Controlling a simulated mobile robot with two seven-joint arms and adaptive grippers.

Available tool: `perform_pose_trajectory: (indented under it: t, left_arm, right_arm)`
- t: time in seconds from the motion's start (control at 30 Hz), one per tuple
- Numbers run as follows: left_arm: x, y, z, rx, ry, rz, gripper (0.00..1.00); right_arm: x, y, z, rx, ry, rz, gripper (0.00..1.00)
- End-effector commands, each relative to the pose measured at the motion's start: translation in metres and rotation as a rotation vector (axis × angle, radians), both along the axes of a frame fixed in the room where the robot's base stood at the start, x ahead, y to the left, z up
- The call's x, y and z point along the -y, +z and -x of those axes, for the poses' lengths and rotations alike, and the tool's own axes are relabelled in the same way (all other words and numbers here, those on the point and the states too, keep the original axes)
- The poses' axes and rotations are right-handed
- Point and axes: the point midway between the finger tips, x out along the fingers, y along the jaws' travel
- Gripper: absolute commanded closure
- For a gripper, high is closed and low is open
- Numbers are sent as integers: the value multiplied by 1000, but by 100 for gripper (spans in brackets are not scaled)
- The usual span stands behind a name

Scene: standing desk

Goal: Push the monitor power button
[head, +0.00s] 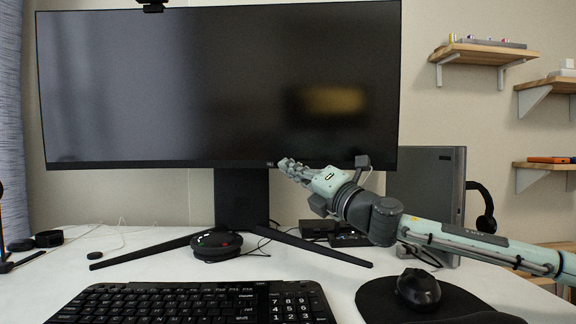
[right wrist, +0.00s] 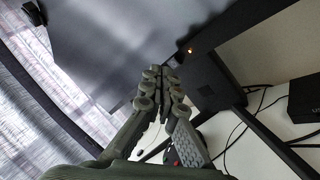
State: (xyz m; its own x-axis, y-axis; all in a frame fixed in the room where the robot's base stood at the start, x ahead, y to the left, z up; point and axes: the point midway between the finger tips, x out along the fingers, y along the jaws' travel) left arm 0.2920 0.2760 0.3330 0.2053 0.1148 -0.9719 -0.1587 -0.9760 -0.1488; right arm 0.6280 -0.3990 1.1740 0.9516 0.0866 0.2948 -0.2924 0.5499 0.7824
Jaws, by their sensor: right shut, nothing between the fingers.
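The wide monitor (head: 200,85) stands on the desk with a dark screen. In the right wrist view its screen side (right wrist: 120,45) fills the upper middle, and a small orange light (right wrist: 190,50) glows near its lower edge. I cannot make out the button's shape. My right gripper (head: 284,163) is shut and empty, its fingertips at the monitor's lower edge, just right of the stand, in the head view. In the right wrist view the fingertips (right wrist: 163,75) are together, below and left of the light. I cannot tell whether they touch the monitor. My left gripper is not in view.
The monitor stand (head: 241,200) has legs spread over the white desk. A round black device (head: 216,246) sits between them. A keyboard (head: 190,302) and a mouse (head: 418,288) are in front. A grey computer case (head: 428,185) stands behind my right arm.

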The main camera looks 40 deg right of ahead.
Motion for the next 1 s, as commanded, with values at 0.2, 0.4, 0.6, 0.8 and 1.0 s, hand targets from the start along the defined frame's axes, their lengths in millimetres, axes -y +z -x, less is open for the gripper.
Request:
perform_pose_trajectory:
  t: [0.2,0.4,0.6,0.8,1.0]
  left_arm:
    - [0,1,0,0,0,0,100]
    - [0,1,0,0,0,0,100]
    - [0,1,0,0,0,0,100]
    - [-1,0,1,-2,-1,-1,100]
    - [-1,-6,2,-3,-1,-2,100]
  right_arm:
    - [4,1,-5,2,-1,-1,100]
    - [4,1,-5,1,0,0,100]
    - [5,1,-5,1,0,0,100]
    - [5,1,-6,1,-1,2,100]
    - [3,-1,-3,1,-2,1,100]
